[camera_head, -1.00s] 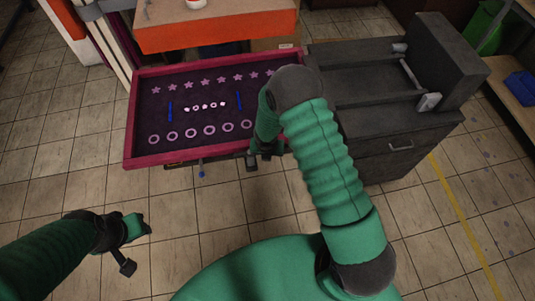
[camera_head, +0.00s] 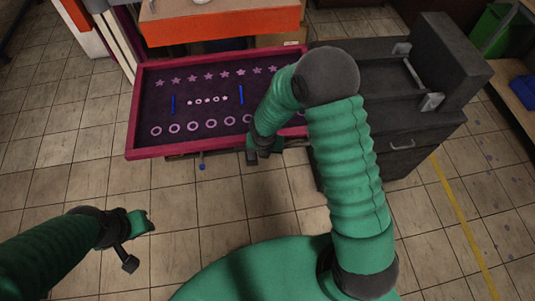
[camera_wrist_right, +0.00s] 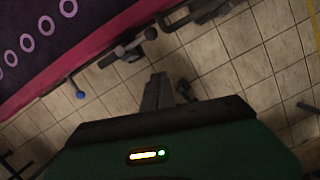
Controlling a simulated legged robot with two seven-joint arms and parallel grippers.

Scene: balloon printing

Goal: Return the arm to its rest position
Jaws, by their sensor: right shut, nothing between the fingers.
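My right arm, in a green sleeve, bends at a dark elbow in the head view, and its forearm reaches down-left over the right end of the printing frame (camera_head: 137,120). My right gripper (camera_head: 263,156) hangs by the frame's front edge. In the right wrist view my right gripper (camera_wrist_right: 157,92) is shut and empty, with bare floor behind it. My left gripper (camera_head: 142,222) is low at the left over the tiled floor, apart from the frame; its fingers are too small to judge.
The magenta-rimmed frame carries a dark sheet with stars (camera_head: 208,76), rings (camera_head: 193,127) and two blue bars (camera_head: 241,94). A dark grey cabinet (camera_head: 400,150) stands right of it, close to my right arm. An orange table (camera_head: 220,25) is behind. The tiled floor at front left is clear.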

